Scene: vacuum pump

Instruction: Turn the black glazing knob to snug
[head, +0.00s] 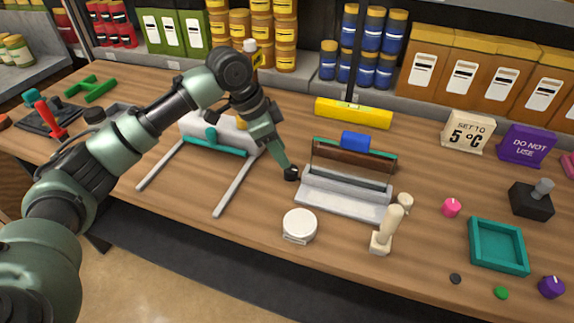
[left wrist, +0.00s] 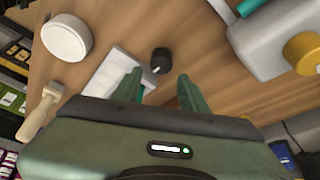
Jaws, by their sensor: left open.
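The black knob (head: 291,174) sits at the left end of a pale grey fixture (head: 340,204) on the wooden table. The fixture carries a brown bar with a blue block (head: 355,141) on top. In the left wrist view the knob (left wrist: 160,60) shows just beyond and between my fingertips, with the fixture (left wrist: 118,75) at its left. My left gripper (head: 285,166) points down at the knob, its two green fingers (left wrist: 160,76) spread apart and empty. I cannot tell whether a finger touches the knob. My right gripper is not in view.
A white round tin (head: 299,225) and a cream upright handle (head: 386,230) stand in front of the fixture. A white device with grey legs (head: 235,186) lies left of it. A teal tray (head: 498,270) is at right, a yellow bar (head: 353,113) behind.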

